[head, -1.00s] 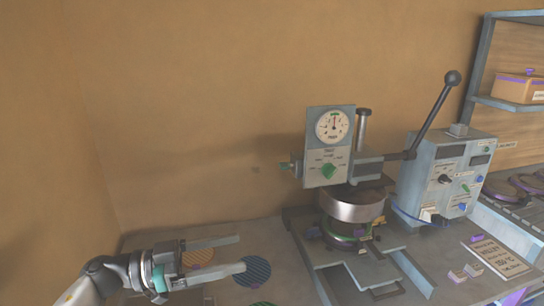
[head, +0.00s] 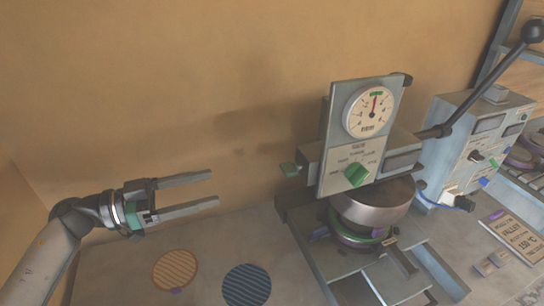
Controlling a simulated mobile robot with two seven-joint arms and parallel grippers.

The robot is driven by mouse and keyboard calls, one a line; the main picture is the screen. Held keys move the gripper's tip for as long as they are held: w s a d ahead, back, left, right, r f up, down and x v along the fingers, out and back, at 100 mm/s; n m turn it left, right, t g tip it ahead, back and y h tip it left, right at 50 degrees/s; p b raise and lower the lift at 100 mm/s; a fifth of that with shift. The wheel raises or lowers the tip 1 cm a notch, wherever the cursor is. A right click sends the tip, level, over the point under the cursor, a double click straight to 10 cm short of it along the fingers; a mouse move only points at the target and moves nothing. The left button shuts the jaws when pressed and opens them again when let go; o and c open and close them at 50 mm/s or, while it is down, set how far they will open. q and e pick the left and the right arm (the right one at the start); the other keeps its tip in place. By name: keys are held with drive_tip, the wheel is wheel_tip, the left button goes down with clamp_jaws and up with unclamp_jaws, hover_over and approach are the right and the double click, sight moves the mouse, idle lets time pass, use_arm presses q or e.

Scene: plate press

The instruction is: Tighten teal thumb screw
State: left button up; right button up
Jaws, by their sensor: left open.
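The small teal thumb screw (head: 290,169) sticks out from the left side of the press head (head: 340,150). My left gripper (head: 213,187) is open and empty, with its two long fingers pointing right towards the screw. Its fingertips are apart from the screw, to its left and slightly lower in the picture. The press head carries a round dial gauge (head: 370,111) and a green knob (head: 356,174). My right gripper is not in view.
An orange striped disc (head: 175,269) and a blue striped disc (head: 246,285) lie on the bench below my left gripper. A metal cylinder (head: 372,205) sits under the press head. A grey control box (head: 470,150) and a long lever (head: 487,84) stand to the right.

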sight(290, 169)
use_arm(q)
drive_tip(key=p+x, duration=0.1)
drive_tip(key=x, duration=1.4)
drive_tip(key=shift+s+d+r, duration=0.1)
drive_tip(key=shift+s, duration=0.05)
drive_tip(key=shift+c, duration=0.4)
clamp_jaws()
